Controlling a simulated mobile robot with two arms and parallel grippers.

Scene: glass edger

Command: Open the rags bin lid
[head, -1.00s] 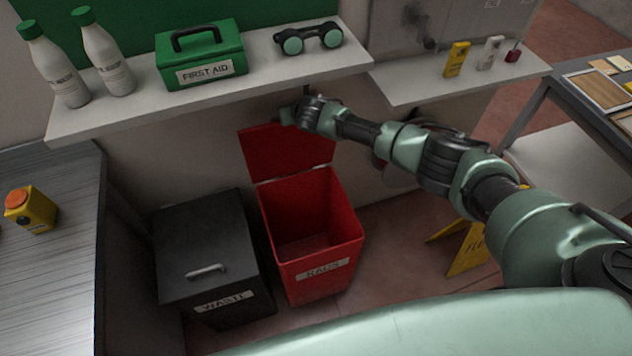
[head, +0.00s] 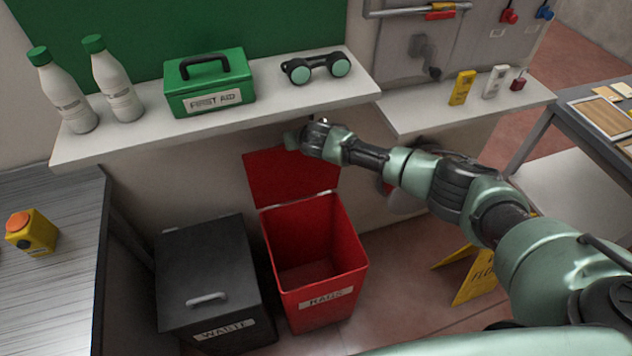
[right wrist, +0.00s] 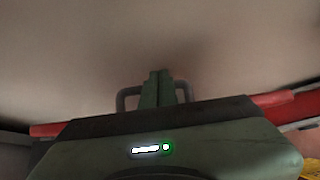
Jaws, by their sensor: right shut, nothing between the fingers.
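The red rags bin (head: 315,303) stands on the floor with its lid (head: 291,178) swung up and back toward the wall, so its empty-looking inside shows. My right arm reaches in from the right, and my right gripper (head: 292,140) is at the raised lid's upper edge, under the shelf. In the right wrist view the gripper's fingers (right wrist: 157,88) are together, in front of a grey lid handle (right wrist: 126,98). A red edge of the lid (right wrist: 48,130) shows on both sides of the wrist. Whether the fingers touch the handle is unclear. My left gripper is not in view.
A black waste bin (head: 213,275) with its lid down stands left of the rags bin. A white shelf (head: 225,122) with a first aid box (head: 210,84) overhangs the lid. A yellow floor sign (head: 474,278) stands at the right.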

